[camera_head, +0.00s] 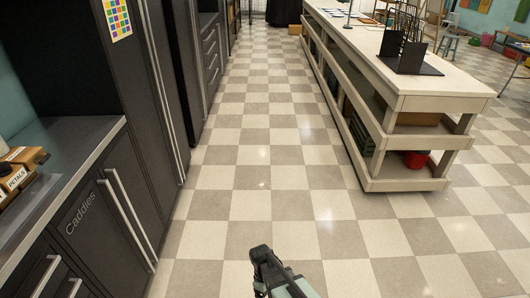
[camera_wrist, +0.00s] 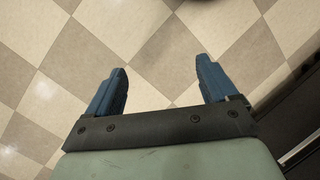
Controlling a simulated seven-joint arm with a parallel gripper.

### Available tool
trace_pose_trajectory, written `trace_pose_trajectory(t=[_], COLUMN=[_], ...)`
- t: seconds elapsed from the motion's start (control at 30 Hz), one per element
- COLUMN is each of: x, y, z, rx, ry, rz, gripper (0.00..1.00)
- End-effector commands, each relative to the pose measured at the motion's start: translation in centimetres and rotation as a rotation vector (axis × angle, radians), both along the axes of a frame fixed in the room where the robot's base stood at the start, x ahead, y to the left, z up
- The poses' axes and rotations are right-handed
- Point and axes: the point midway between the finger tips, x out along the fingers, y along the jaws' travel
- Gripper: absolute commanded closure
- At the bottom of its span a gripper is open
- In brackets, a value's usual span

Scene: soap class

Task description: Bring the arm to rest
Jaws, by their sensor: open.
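My gripper shows in the wrist view (camera_wrist: 161,80) with its two blue fingers well apart and nothing between them. Beneath it is only the checkered tile floor (camera_wrist: 160,50). In the head view part of my arm (camera_head: 275,275) shows at the bottom middle, low over the open aisle floor. The fingers cannot be made out in that view.
Dark cabinets (camera_head: 110,215) with long handles line the left side, with a grey counter (camera_head: 60,150) holding a wooden box labelled "PETALS" (camera_head: 15,178). A long pale workbench (camera_head: 440,85) with shelves stands at right. The tiled aisle (camera_head: 265,150) between them is clear.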

Motion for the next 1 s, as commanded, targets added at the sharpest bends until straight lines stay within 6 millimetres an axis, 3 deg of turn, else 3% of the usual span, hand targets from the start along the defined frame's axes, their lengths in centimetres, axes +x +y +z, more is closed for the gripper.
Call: trace_pose_trajectory(t=[0.03, 0.1, 0.3, 0.6, 0.77, 1.0], x=[-1.8, -3.7, -9.8, -18.6, -21.2, -21.2], y=[-2.1, -4.3, -9.6, -14.4, -15.3, -15.3], z=[-0.7, -1.8, -4.0, -5.6, -5.9, -5.9], rx=[-0.018, -0.041, -0.114, -0.224, -0.259, -0.259], ry=[0.017, 0.036, 0.090, 0.171, 0.196, 0.196], rz=[-0.071, -0.166, -0.434, -0.786, -0.885, -0.885], gripper=[0.14, 0.14, 0.14, 0.14, 0.14, 0.14])
